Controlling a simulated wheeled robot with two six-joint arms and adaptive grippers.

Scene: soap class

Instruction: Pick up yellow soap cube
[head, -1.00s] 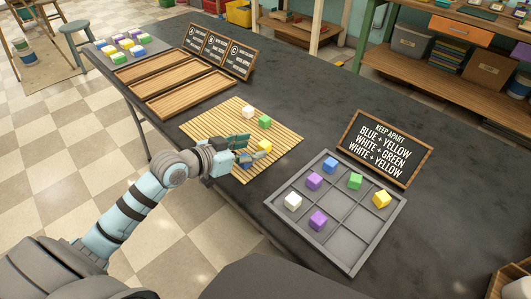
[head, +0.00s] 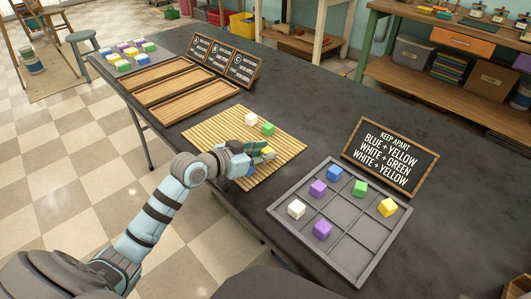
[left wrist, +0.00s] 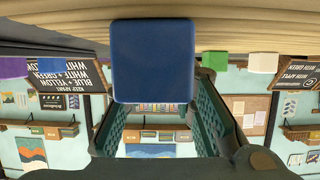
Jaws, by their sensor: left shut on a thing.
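A yellow soap cube (head: 267,152) is on the bamboo mat (head: 215,128) in the head view, at the fingertips of my left gripper (head: 262,149). The gripper is shut on this cube, and its fingers partly cover it. A blue cube (head: 250,171) is just in front of it, under the gripper. In the left wrist view the blue cube (left wrist: 152,60) fills the upper middle, close to the camera, and hides what is between the fingertips. Another yellow cube (head: 388,207) sits in the grey divided tray (head: 345,263). My right gripper is not in view.
A white cube (head: 251,119) and a green cube (head: 268,129) stand behind the gripper on the mat. The tray also holds several other cubes. A keep-apart sign (head: 390,155) stands behind it. Wooden trays (head: 170,88) and small signs are farther back left.

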